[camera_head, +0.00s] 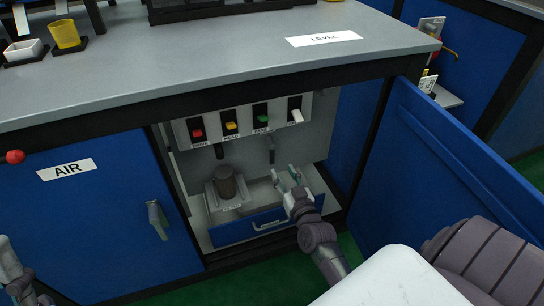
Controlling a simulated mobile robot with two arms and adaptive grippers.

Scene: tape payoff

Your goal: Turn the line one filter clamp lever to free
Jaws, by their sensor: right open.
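Inside the open cabinet, a dark round cylinder (225,182) stands in a light labelled holder; it may be the filter. Two dark lever-like parts hang below the switch panel, one on the left (219,150) and one on the right (271,152). I cannot tell which, if either, is the line one filter clamp lever. My right gripper (287,178) is open and empty, in the cabinet opening, right of the cylinder and just below the right hanging part. Only a piece of my left arm (10,268) shows at the lower left; its fingers are not clear.
Red (197,128), yellow (231,123), green (262,116) and white (296,111) switches line the panel (245,132). A blue drawer (235,229) sits below. The open blue door (445,165) bounds the right; a closed AIR door (85,225) is left. The grey worktop (215,55) overhangs.

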